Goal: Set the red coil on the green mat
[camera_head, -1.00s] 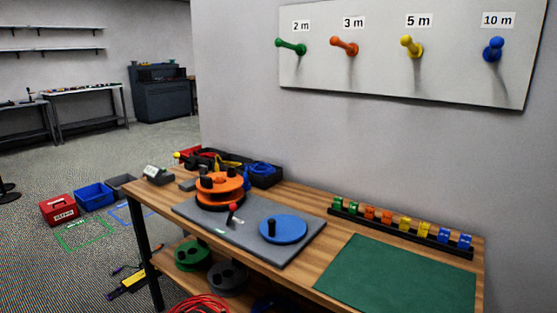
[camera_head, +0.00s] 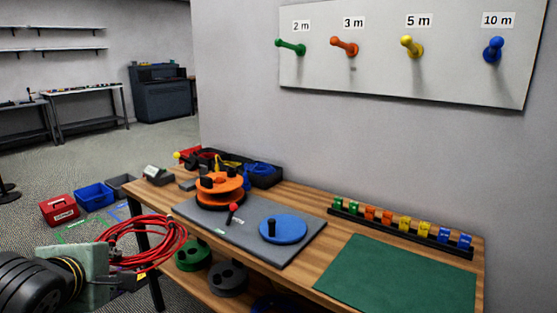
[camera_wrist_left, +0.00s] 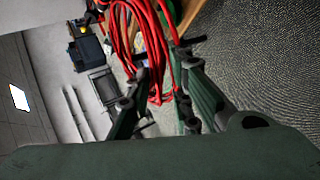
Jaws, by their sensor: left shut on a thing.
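The red coil (camera_head: 146,243) is a loop of red cable at the lower left of the head view, in front of the bench's left end. My left gripper (camera_head: 108,262) is shut on it and holds it off the floor. In the left wrist view the red coil (camera_wrist_left: 150,45) hangs between the fingers of my left gripper (camera_wrist_left: 162,85). The green mat (camera_head: 400,275) lies flat and bare on the right part of the bench top, well to the right of the coil. My right gripper is out of view.
The wooden bench (camera_head: 305,270) holds a grey board (camera_head: 250,233) with an orange reel (camera_head: 220,185) and a blue disc (camera_head: 283,229). A rack of coloured clips (camera_head: 402,229) runs behind the mat. Green and grey reels (camera_head: 228,279) sit on the lower shelf.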

